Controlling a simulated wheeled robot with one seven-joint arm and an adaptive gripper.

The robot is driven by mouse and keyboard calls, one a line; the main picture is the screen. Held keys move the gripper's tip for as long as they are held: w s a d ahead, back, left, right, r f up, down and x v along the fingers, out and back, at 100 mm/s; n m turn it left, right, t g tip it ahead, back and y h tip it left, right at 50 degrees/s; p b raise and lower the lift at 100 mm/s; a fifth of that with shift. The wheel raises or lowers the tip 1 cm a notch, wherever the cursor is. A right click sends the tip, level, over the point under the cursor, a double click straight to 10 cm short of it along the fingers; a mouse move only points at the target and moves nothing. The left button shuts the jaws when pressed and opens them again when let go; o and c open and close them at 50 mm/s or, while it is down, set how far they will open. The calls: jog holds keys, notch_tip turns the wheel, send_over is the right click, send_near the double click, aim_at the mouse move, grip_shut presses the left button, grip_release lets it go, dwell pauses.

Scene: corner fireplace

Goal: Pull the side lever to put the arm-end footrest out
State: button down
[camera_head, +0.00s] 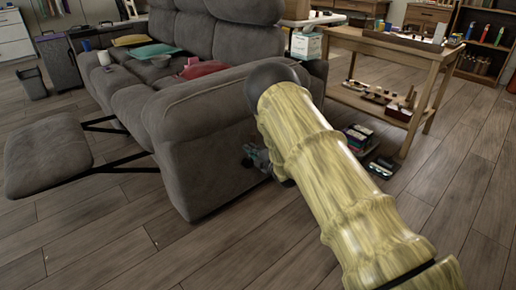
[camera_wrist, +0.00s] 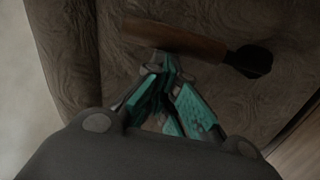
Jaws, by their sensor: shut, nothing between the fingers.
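The grey sofa (camera_head: 185,135) stands with its near arm side facing me. A padded footrest (camera_head: 48,155) is out in front of the seat by the near arm, held on dark metal links (camera_head: 125,163). In the wrist view the side lever (camera_wrist: 190,40) is a brown wooden bar lying across the sofa's side panel (camera_wrist: 65,50), with a dark end at its right. My gripper (camera_wrist: 166,66) has teal finger pads, shut and empty, with the tips at the lever's lower edge; I cannot tell whether they touch. In the head view my gripper (camera_head: 255,158) is low beside the sofa's side, and my arm hides the lever.
A wooden table (camera_head: 375,45) with a lower shelf of small items stands right of the sofa. Boxes (camera_head: 360,138) lie on the floor beneath it. A bin (camera_head: 32,83) stands at far left. The front floor is clear.

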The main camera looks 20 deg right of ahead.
jog(key=shift+w+d+r+m+p, duration=0.1)
jog(key=shift+w+d+m+p, duration=0.2)
jog(key=shift+d, duration=0.3)
jog(key=shift+w+d+r+m+p, duration=0.1)
jog(key=shift+w+d+m+p, duration=0.15)
jog(key=shift+d, duration=0.3)
